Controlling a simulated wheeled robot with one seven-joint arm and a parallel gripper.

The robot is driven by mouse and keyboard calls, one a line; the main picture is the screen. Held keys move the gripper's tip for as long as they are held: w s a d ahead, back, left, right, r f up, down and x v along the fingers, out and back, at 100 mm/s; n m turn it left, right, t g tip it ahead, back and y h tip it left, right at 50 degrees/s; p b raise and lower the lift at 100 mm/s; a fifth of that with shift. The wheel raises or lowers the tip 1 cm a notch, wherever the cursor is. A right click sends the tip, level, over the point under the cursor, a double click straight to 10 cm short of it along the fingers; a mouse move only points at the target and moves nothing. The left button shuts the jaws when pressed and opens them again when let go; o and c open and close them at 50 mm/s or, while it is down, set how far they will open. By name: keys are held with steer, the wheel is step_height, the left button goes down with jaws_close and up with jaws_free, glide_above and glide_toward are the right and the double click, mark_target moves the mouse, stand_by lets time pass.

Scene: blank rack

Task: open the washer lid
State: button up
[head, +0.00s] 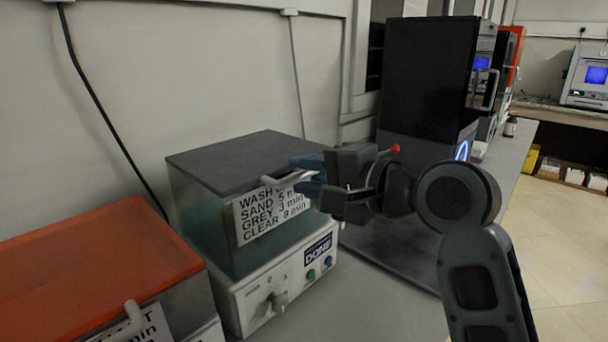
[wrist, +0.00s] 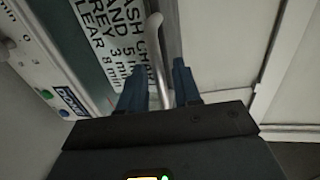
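The washer (head: 285,285) is a box with greenish clear walls, a white control panel and a dark grey lid (head: 235,155). The lid lies flat and closed on top. A pale bar handle (head: 287,179) is at its front edge, above a white label with wash times. My gripper (head: 308,174) reaches in from the right, with its blue fingers at the handle. In the wrist view the handle (wrist: 158,60) runs between the two fingers of my gripper (wrist: 158,82). A gap shows on both sides, so the fingers are open around it and not closed on it.
An orange-lidded box (head: 95,265) with its own handle stands at the left, close beside the washer. A tall black machine (head: 427,80) stands behind my gripper at the right. A wall with hanging cables is behind the washer. Bare grey bench (head: 375,310) shows in front.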

steer(key=shift+w+a+f, duration=0.1)
steer(key=shift+w+a, duration=0.15)
steer(key=shift+a, duration=0.1)
steer(key=shift+c, duration=0.3)
jaws_close()
